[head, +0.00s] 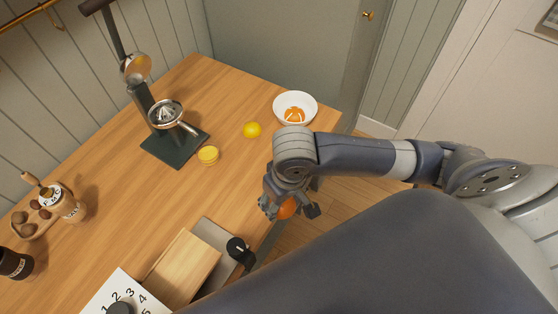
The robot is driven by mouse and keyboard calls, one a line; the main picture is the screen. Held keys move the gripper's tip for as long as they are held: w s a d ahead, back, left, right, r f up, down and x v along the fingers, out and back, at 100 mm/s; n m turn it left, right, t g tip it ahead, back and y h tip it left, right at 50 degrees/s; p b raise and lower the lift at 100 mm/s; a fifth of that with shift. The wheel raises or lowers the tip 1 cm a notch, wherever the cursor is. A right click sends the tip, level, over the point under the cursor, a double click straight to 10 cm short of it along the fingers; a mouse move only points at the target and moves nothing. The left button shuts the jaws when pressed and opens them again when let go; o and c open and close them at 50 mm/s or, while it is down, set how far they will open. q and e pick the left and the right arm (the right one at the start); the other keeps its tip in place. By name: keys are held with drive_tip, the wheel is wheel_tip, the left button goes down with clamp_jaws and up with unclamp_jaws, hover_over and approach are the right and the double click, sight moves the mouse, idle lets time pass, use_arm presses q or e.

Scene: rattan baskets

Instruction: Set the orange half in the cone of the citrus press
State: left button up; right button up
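The dark green citrus press (177,147) stands on the far left part of the wooden table. Its ribbed cone (166,113) sits in a metal strainer with a handle and looks empty. Its lever is raised, with the metal cup (135,68) above the cone. My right gripper (289,209) is near the table's front edge, well to the right of and nearer than the press. It is shut on an orange fruit piece, the orange half (287,209), partly hidden by the fingers. I cannot see its cut face. My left gripper is not in view.
A yellow lemon (252,129) and a cut yellow piece (208,154) lie right of the press. A white bowl (309,103) with orange contents stands at the right. A wooden board (185,268), scale-like item and jars are nearer. The table's middle is clear.

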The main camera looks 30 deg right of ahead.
drive_tip(key=shift+f, duration=0.15)
drive_tip(key=w+d, duration=0.2)
drive_tip(key=w, duration=0.2)
drive_tip(key=w+d+f+p, duration=0.1)
drive_tip(key=w+d, duration=0.1)
drive_tip(key=w, duration=0.3)
drive_tip(key=w+d+p, duration=0.1)
drive_tip(key=w+d, duration=0.1)
drive_tip(key=w, duration=0.3)
drive_tip(key=shift+d+f, duration=0.3)
drive_tip(key=shift+d, duration=0.05)
drive_tip(key=shift+d+f, duration=0.1)
drive_tip(key=shift+f, duration=0.2)
drive_tip(key=shift+f+p, duration=0.5)
drive_tip(key=shift+f, duration=1)
drive_tip(key=shift+f, duration=0.1)
drive_tip(key=o, duration=1.1)
drive_tip(key=shift+c, duration=0.2)
